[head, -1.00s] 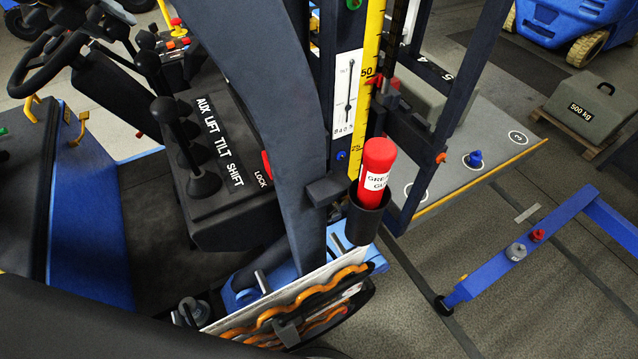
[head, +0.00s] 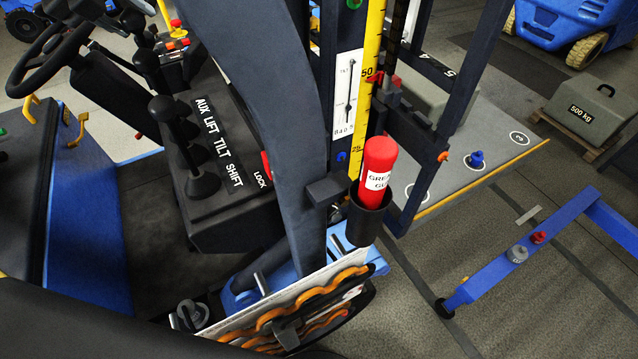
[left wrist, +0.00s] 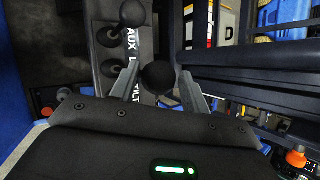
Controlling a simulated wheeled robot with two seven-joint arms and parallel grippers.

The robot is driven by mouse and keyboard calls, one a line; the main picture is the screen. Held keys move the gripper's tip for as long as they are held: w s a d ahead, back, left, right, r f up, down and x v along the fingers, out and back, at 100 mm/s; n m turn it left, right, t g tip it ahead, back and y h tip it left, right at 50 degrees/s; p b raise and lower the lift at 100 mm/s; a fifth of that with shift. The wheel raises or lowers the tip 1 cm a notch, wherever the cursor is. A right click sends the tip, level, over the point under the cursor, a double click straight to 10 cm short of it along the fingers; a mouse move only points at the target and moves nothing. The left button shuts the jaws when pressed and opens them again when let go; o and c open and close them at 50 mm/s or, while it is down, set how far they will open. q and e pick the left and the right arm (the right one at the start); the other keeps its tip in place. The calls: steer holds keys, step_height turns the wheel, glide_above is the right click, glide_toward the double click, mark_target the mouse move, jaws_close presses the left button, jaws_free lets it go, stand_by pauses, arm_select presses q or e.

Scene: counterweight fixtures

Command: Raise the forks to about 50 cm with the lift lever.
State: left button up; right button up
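The lever console (head: 240,222) carries a row of black-knobbed levers beside the words AUX, LIFT, TILT, SHIFT. The nearest knob (head: 162,108) stands up clearly; the others partly overlap behind it. In the left wrist view, my left gripper (left wrist: 157,70) has its fingers apart, with a black lever knob (left wrist: 158,78) between them. A gap shows between the left finger and the knob. I cannot tell from the labels which lever this is. I cannot make out the left gripper clearly in the head view. The red height pointer (head: 375,77) is close to the 50 mark on the yellow scale (head: 374,30).
A steering wheel (head: 28,68) is at the far left. A 500 kg weight (head: 583,112) rests on the right.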

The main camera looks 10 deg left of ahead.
arm_select(q)
steer(key=shift+o, duration=1.4)
steer(key=p+v, duration=0.3)
steer(key=v, duration=0.7)
steer(key=shift+p, duration=0.35)
steer(key=shift+f, duration=0.15)
